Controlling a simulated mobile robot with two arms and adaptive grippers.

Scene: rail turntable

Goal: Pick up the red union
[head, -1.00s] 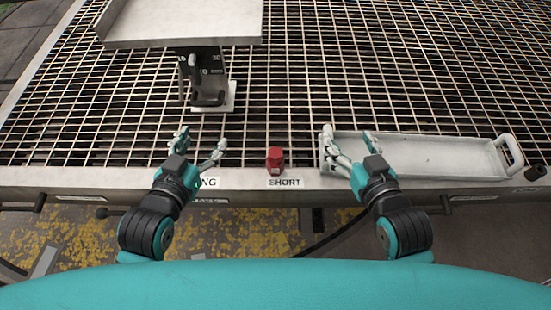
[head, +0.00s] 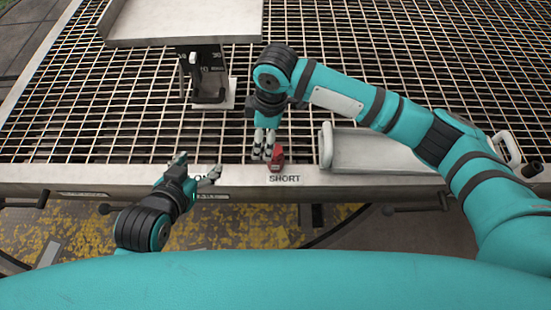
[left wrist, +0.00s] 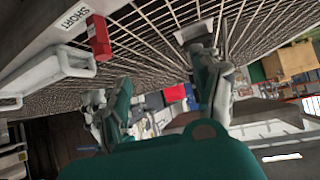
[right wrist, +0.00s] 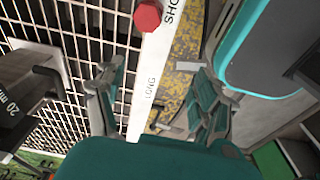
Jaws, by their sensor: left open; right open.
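The red union (head: 276,155) stands at the front edge of the grated table, just behind the SHORT label. It also shows at the top of the left wrist view (left wrist: 98,37) and of the right wrist view (right wrist: 147,15). My right gripper (head: 264,148) is open, pointing down just left of the union; in the right wrist view its fingers (right wrist: 158,95) straddle the area by the LONG label, and the union is outside them. My left gripper (head: 195,172) is open and empty near the LONG label, left of the union.
A pale tray with handles (head: 375,150) lies right of the union, partly hidden by my right arm. A dark stand (head: 207,80) with a grey plate (head: 180,20) above it stands at the back left. Bare grating (head: 100,130) lies at the left.

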